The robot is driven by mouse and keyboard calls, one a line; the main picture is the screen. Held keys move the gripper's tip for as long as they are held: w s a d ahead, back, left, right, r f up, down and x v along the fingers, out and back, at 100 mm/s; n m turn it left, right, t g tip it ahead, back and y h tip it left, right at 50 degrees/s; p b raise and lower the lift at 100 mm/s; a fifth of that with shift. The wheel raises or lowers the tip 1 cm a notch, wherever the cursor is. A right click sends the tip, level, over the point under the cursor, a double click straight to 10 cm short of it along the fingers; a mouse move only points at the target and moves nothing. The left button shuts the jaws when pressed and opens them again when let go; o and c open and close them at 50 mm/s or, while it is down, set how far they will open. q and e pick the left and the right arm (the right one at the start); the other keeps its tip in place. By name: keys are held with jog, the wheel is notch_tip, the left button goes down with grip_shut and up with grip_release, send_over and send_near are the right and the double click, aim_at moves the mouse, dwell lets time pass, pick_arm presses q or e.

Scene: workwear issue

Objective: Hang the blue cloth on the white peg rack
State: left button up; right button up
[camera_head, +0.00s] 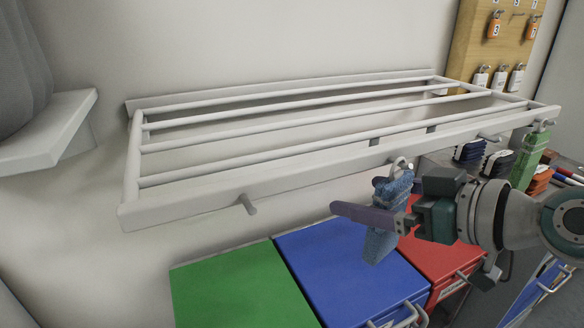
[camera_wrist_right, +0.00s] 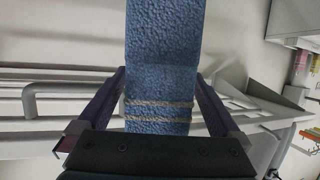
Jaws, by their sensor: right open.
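The blue cloth (camera_head: 379,246) hangs upright below the front rail of the white peg rack (camera_head: 190,197). A pale loop or peg end shows at its top, right at the rail; I cannot tell exactly how they join. My right gripper (camera_head: 372,214) is at the cloth, one purple finger in front of it. In the right wrist view the cloth (camera_wrist_right: 162,55), with two pale stripes, runs between the two spread fingers of the gripper (camera_wrist_right: 160,100), with gaps at its sides. The gripper is open around it. My left gripper is out of view.
A bare peg (camera_head: 248,204) sticks out at the rack's left. A green cloth (camera_head: 528,158) hangs at its right end. Below stand bins with green (camera_head: 235,290), blue (camera_head: 345,265) and red (camera_head: 436,258) lids. A padlock board (camera_head: 505,45) is at the back right.

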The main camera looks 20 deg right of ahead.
jog(key=v, duration=0.8)
jog(key=shift+s+d+b, duration=0.1)
jog(key=shift+s+b, duration=0.2)
jog(key=shift+b, duration=0.05)
jog(key=shift+s+d+r, duration=0.1)
jog(key=shift+s+r, duration=0.2)
jog(key=shift+s, duration=0.3)
jog(key=s+a+f+m+g+h, duration=0.1)
jog(key=s+a+f+g+h, duration=0.1)
jog(key=s+a+f+g, duration=0.4)
jog(key=s+a+f+m+g+h, duration=0.1)
jog(key=s+a+f+g+h, duration=0.15)
jog(key=s, duration=0.55)
notch_tip(320, 180, up, 37)
jog(key=g+p, duration=0.1)
jog(key=p, duration=3.5)
jog(key=shift+s+d+f+p, duration=0.2)
jog(key=shift+s+p, duration=0.1)
jog(key=shift+p, duration=0.1)
